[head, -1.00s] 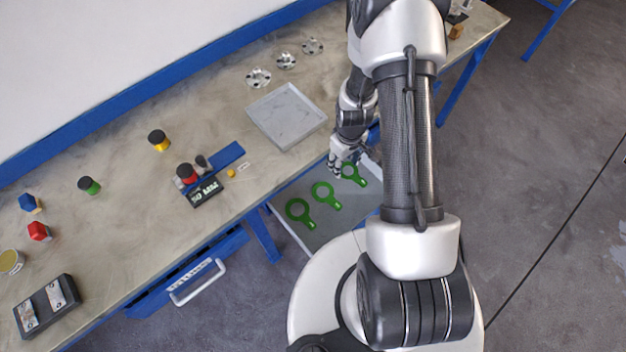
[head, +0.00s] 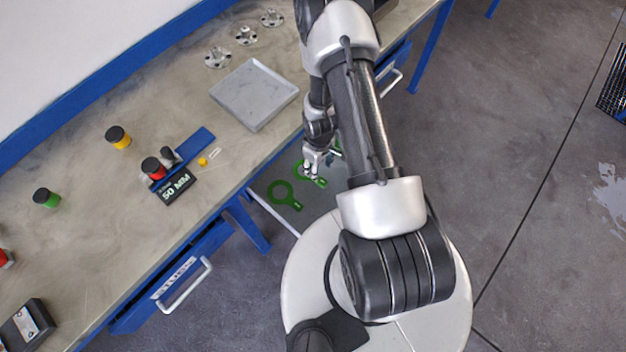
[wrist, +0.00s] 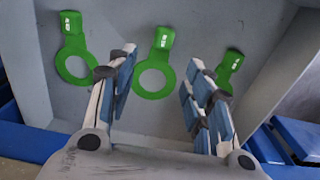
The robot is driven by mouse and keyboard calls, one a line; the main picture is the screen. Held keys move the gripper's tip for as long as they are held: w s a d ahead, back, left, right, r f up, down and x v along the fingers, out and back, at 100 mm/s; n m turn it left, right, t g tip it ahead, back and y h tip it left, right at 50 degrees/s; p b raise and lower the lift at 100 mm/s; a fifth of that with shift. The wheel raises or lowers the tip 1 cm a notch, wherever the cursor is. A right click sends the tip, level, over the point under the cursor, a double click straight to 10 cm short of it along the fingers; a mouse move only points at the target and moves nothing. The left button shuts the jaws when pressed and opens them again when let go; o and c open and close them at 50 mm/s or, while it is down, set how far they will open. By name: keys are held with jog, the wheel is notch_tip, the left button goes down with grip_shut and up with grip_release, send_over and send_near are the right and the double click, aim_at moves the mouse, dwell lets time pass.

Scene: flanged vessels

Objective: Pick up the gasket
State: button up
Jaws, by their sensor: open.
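Three green gaskets, each a ring with a tab, lie in an open grey drawer (head: 266,210). The left gasket (head: 295,206) shows clearly in the head view; the others are partly hidden by my arm and gripper. In the wrist view are the left gasket (wrist: 74,42), the middle gasket (wrist: 159,45) and the right gasket (wrist: 229,65). My gripper (wrist: 155,80) is open and empty, its fingers on either side of the middle gasket's ring in that view. The right finger partly covers the right gasket. In the head view my gripper (head: 313,168) is over the drawer; its height above the gasket is unclear.
The drawer's walls surround the gaskets. The bench above holds a grey tray (head: 254,94), several metal flanges (head: 245,36), a black 50 MM block (head: 175,187) and capped bottles. A closed drawer with a handle (head: 187,287) is at lower left.

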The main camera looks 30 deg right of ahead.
aim_at(320, 177)
jog(key=shift+f+b, duration=0.75)
jog(key=shift+f, duration=0.45)
jog(key=f+b, duration=0.1)
jog(key=b, duration=0.1)
jog(key=f+b, duration=0.4)
jog(key=shift+s+d+f+b, duration=0.1)
jog(key=shift+s+b, duration=0.25)
jog(key=shift+b, duration=0.05)
grip_shut()
jog(key=shift+r, duration=0.2)
